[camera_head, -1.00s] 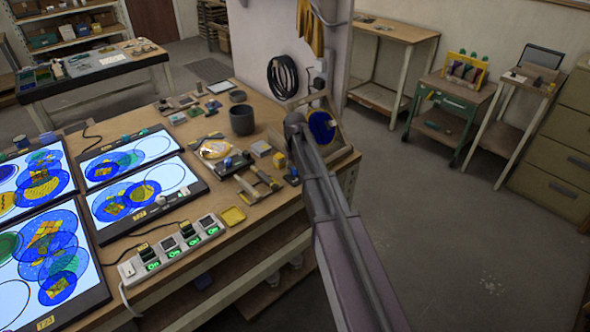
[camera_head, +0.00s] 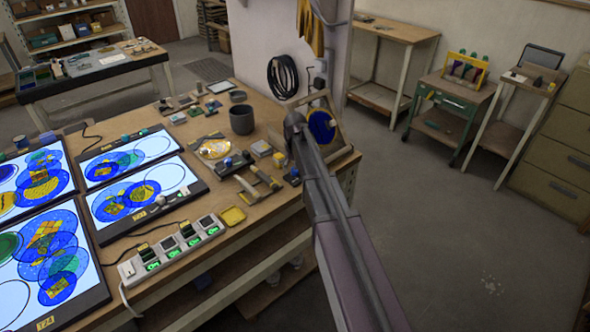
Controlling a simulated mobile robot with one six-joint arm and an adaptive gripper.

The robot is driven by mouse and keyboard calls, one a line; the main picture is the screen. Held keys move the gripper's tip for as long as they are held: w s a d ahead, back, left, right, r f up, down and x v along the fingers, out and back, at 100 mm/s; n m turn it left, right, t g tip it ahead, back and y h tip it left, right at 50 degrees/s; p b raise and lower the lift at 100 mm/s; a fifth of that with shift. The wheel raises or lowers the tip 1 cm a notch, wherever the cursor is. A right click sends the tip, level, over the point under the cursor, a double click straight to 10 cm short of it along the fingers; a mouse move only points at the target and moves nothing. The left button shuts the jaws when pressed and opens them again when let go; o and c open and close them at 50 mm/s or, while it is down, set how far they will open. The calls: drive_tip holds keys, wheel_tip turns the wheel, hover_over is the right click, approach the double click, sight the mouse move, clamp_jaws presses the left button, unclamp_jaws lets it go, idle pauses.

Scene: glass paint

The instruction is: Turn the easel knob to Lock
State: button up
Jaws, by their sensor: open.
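The easel (camera_head: 338,137) is a small wooden frame at the right back corner of the workbench. It leans upright and holds a round blue glass piece (camera_head: 321,126). My arm reaches up from the bottom right, and its far end stands in front of the easel's left part. My gripper cannot be made out past the end of the arm. The easel knob and any Lock marking cannot be made out either; the arm covers part of the easel.
A coiled black cable (camera_head: 283,77) hangs on the pillar behind. Open floor lies to the right.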

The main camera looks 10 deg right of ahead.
drive_tip(key=m, duration=1.1)
drive_tip(key=shift+m, duration=0.4)
wheel_tip(320, 180, up, 14)
drive_tip(key=p, duration=1.4)
drive_tip(key=s+f+n+b, duration=0.4)
drive_tip(key=s, duration=0.4)
drive_tip(key=s+f+n+b, duration=0.3)
drive_tip(key=s+n, duration=0.1)
drive_tip(key=s, duration=0.5)
drive_tip(key=s+f+n+b, duration=0.4)
drive_tip(key=s, duration=0.5)
drive_tip(key=shift+d+f+b, duration=0.25)
drive_tip(key=shift+f+b, duration=0.05)
idle(0.8)
